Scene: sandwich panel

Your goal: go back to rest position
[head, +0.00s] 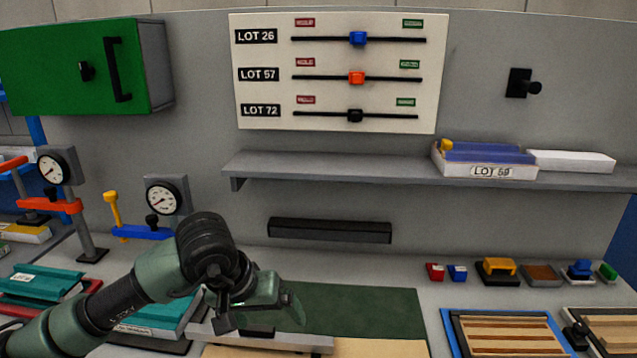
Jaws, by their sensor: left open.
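My left arm (130,297) reaches in from the lower left over the bench. Its gripper (260,318) hangs low with the fingers apart, above a grey metal piece (300,342) and beside a dark green mat (365,305). I see nothing held between the fingers, though the wrist hides part of that space. My right gripper is not in view.
Teal binders (165,318) lie close under my left arm. Two gauge stands (167,196) rise behind it. A grey shelf (350,168) juts from the wall, bearing a LOT 59 box (487,171). Slatted wooden trays (505,335) lie at the right. The mat's right part is clear.

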